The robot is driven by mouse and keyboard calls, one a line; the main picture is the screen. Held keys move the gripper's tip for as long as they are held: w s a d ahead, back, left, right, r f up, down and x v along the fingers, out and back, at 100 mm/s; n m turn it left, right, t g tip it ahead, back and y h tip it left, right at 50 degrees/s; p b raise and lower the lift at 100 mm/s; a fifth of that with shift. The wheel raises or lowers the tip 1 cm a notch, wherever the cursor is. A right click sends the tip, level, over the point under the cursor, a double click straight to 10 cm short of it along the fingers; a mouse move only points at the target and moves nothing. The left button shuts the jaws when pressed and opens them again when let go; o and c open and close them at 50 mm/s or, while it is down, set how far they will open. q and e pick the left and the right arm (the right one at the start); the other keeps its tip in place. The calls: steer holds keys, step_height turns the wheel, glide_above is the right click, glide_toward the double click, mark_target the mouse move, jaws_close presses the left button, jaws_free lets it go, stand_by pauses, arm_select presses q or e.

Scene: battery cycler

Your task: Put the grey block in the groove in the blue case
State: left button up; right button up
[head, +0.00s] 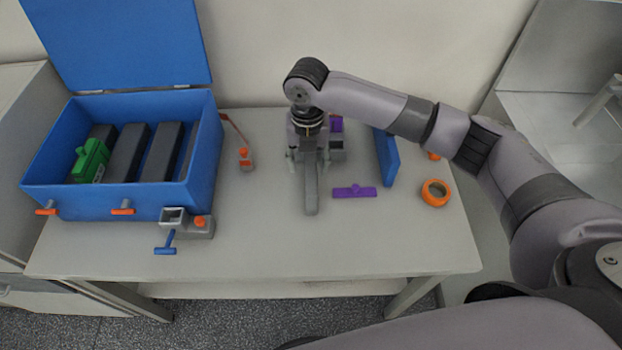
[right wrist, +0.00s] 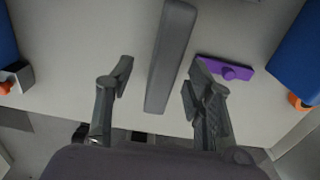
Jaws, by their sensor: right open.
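The grey block (head: 311,189) is a long dark bar lying on the table, its far part hidden under my right gripper in the head view. My right gripper (head: 308,160) points down above it. In the right wrist view the right gripper (right wrist: 158,85) is open, with one finger on each side of the grey block (right wrist: 171,58) and gaps between. The blue case (head: 118,197) stands open at the left of the table, lid raised. Inside are several dark grey bars and a green piece (head: 90,160). Which groove is free is hard to tell. My left gripper is not seen.
A purple piece (head: 355,192) lies right of the block, near an upright blue panel (head: 386,157) and an orange ring (head: 435,192). A grey fixture with a blue handle (head: 165,243) stands before the case. An orange-ended lever piece (head: 245,158) lies between case and gripper. The front middle table is clear.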

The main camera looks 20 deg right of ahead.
mark_target(311, 168)
steer(key=f, duration=0.2)
steer(key=d+f+p, duration=0.1)
steer(key=f, duration=0.1)
steer(key=shift+w, duration=0.15)
steer(key=shift+a+f, duration=0.1)
steer(key=shift+f, duration=0.3)
steer(key=shift+c, duration=0.5)
steer(key=c, duration=0.9)
